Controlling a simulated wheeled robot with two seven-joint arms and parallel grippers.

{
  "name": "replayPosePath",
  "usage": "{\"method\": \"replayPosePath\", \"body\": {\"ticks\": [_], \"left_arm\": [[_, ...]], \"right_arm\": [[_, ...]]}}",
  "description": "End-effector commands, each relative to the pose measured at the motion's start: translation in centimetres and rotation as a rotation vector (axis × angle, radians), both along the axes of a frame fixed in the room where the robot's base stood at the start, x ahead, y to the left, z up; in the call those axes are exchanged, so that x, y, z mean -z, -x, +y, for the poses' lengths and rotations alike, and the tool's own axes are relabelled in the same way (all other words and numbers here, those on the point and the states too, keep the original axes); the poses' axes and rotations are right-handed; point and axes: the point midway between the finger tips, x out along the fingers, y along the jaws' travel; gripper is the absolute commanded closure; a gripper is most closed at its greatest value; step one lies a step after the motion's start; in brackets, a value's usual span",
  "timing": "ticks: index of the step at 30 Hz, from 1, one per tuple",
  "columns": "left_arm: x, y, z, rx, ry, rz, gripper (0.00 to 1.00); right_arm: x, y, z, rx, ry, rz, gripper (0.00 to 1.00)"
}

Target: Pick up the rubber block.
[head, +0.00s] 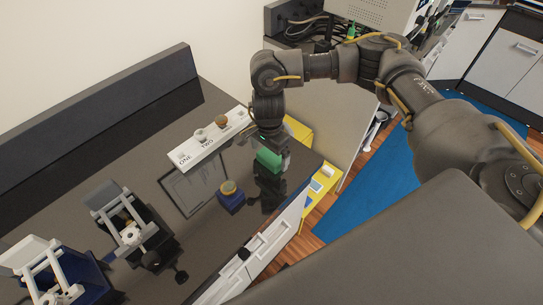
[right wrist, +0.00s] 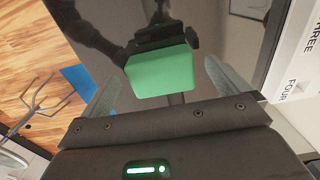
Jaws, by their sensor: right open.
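The green block, which I take as the rubber block (head: 268,161), is at the right part of the glossy black table (head: 130,110). My right gripper (head: 272,150) points down at it from above and partly covers it. In the right wrist view the green block (right wrist: 160,73) lies ahead of and between the two spread fingers of the right gripper (right wrist: 165,88). Gaps show on both sides, so the fingers do not appear to touch it. Whether the block rests flat on the table is hard to tell. My left gripper is not in view.
A white holder (head: 185,160) marked ONE and TWO, with small cups, stands just left of the gripper. A blue block with a round yellowish top (head: 230,197) is nearer. White-framed devices (head: 125,220) stand at the lower left. The table's right edge is close.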

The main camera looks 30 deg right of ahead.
Motion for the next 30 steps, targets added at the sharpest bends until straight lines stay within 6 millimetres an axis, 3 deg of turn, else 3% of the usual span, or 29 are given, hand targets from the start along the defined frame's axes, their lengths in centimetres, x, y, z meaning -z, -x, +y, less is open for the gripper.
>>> {"method": "replayPosePath", "body": {"ticks": [6, 15, 26, 30], "left_arm": [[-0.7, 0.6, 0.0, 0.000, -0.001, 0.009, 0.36], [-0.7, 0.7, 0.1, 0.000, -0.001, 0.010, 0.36], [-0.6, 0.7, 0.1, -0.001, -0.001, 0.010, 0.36], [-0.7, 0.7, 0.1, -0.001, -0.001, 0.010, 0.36]], "right_arm": [[2.3, 0.1, 0.0, 0.001, 0.000, 0.001, 0.00], [2.7, 0.0, 0.0, -0.001, 0.000, -0.001, 0.00], [2.7, 0.0, 0.0, -0.001, 0.001, -0.001, 0.46], [2.7, 0.0, 0.0, -0.001, 0.001, -0.001, 0.46]]}}
